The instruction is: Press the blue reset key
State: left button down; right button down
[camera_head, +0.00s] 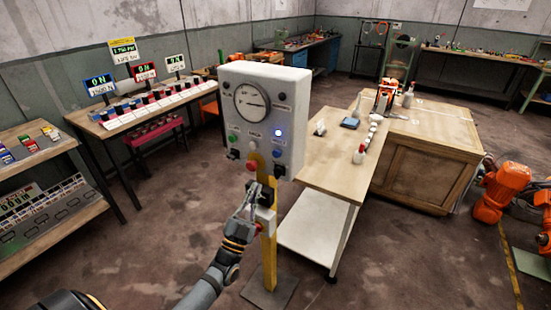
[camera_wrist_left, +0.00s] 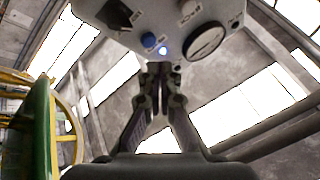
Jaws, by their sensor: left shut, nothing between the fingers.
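A white control box (camera_head: 262,88) stands on a yellow post (camera_head: 269,255). In the left wrist view the blue key (camera_wrist_left: 148,40) shows beside the glowing lamp (camera_wrist_left: 163,50). My left gripper (camera_head: 253,186) is shut and empty, in front of the post and below the box. In the wrist view its fingertips (camera_wrist_left: 160,67) appear just below the lamp and key; I see no contact.
The box also bears a round gauge (camera_head: 252,102) and a red button (camera_head: 253,166). A wooden table (camera_head: 335,165) with small items stands right of the post. A bench with lit displays (camera_head: 145,70) is at left. Open floor (camera_head: 165,220) lies left of my arm.

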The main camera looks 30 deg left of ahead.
aim_at(270, 163)
pick_arm(q)
notch_tip(270, 163, up, 6)
jog(key=s+t, duration=0.2)
jog(key=shift+d, duration=0.2)
jog(key=shift+f, duration=0.15)
jog(key=w+b, duration=0.6)
jog(key=w, duration=0.3)
jog(key=shift+d, duration=0.35)
jog(key=shift+s, duration=0.1)
dwell(0.7)
jog(key=shift+w, duration=0.45)
